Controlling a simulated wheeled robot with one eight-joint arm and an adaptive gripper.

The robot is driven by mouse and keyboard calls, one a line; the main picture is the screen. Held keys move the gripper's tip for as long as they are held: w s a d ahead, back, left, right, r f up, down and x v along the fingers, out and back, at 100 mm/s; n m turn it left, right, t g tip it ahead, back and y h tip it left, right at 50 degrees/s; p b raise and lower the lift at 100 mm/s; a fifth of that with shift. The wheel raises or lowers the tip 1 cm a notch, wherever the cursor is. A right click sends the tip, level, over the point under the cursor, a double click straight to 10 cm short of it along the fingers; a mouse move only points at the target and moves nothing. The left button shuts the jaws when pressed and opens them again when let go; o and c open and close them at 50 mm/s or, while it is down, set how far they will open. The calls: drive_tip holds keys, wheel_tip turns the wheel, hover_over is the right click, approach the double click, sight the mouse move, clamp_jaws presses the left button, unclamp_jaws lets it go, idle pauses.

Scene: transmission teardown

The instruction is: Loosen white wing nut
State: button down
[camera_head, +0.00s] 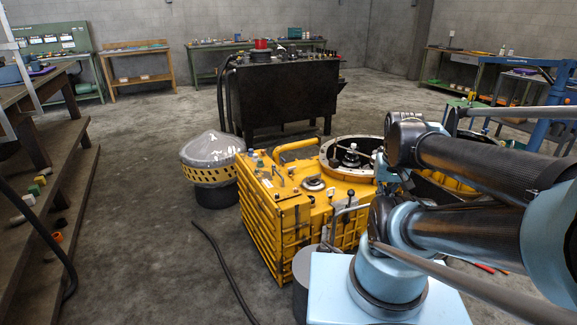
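The yellow transmission housing (275,225) stands on the floor in the middle, with ribbed sides. Its top carries small fittings, a yellow curved pipe (296,145) and a wide round flanged opening (331,156). A metal shaft end with a fitting (351,158) stands in that opening. I cannot pick out a white wing nut; it may be too small to tell or hidden behind my arm. My arm crosses the right side and covers part of the housing's right end. My gripper is not in view.
A black hose (224,270) lies on the floor. A dark bench (285,92) stands behind, a stepped wooden rack (60,200) at left, and a blue frame (545,95) at right.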

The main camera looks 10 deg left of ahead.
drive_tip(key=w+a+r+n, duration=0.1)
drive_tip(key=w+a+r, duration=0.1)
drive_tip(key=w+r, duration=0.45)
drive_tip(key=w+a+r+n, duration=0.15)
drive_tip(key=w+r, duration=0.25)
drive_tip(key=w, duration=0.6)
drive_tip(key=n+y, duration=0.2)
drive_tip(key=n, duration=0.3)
hover_over(292, 171)
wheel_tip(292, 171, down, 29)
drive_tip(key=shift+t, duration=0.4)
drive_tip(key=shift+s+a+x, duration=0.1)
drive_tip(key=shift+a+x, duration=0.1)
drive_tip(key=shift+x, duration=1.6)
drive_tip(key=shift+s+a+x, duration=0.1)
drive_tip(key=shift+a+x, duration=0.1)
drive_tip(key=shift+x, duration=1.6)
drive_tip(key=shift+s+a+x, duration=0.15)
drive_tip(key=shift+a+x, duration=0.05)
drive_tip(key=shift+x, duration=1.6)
